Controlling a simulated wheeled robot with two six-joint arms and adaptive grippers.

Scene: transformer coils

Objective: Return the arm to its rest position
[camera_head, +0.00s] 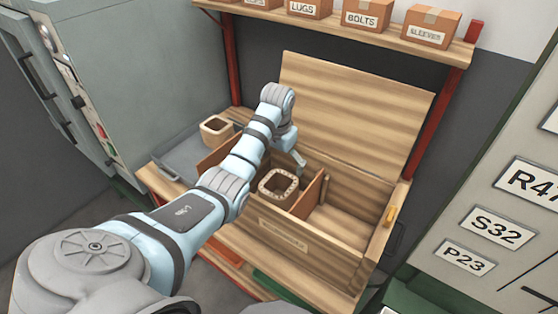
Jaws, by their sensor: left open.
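My left arm reaches from the lower left to an open wooden chest on a workbench. My left gripper (298,158) is open and small in the view, above the chest, just behind a square coil with a hollow middle (265,189). Whether it touches the coil cannot be told. The coil sits in the middle compartment of the chest (318,248), between wooden dividers. A second square coil (213,124) stands on a grey tray (168,163) to the left of the chest. My right gripper is not in view.
The chest lid (355,110) stands raised at the back. The right compartment (340,228) looks empty. A shelf (400,43) with labelled boxes (367,16) hangs above. A grey cabinet (150,60) stands left, and a panel with labels (498,226) stands right.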

